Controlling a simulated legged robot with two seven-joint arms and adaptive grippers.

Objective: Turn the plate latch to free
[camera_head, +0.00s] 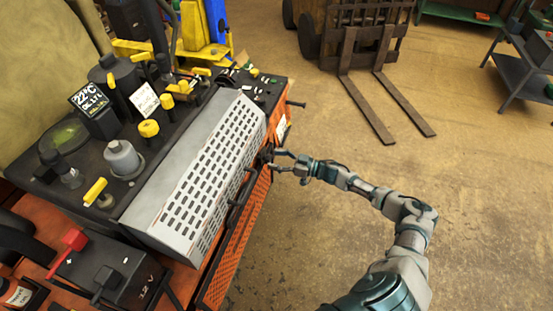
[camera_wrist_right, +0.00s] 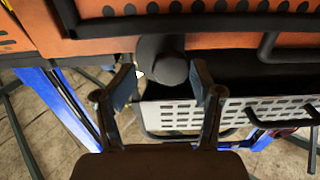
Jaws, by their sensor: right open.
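The plate latch appears to be the dark, rounded knob (camera_wrist_right: 168,68) in the right wrist view, below an orange panel. In the head view the latch cannot be made out clearly; its area is a dark spot on the machine's side, by my fingertips. My right gripper (camera_head: 277,161) reaches in from the right towards the machine's orange side. In the wrist view the right gripper (camera_wrist_right: 167,88) is open, with one finger on each side of the knob. Contact between fingers and knob cannot be told. The left gripper is not in view.
The orange machine (camera_head: 232,255) has a grey slotted cover (camera_head: 205,175) and a dark bar handle (camera_head: 238,203). A perforated light plate (camera_wrist_right: 210,116) lies beyond my fingers in the wrist view. A forklift's forks (camera_head: 370,105) rest at the back. Open floor lies to the right.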

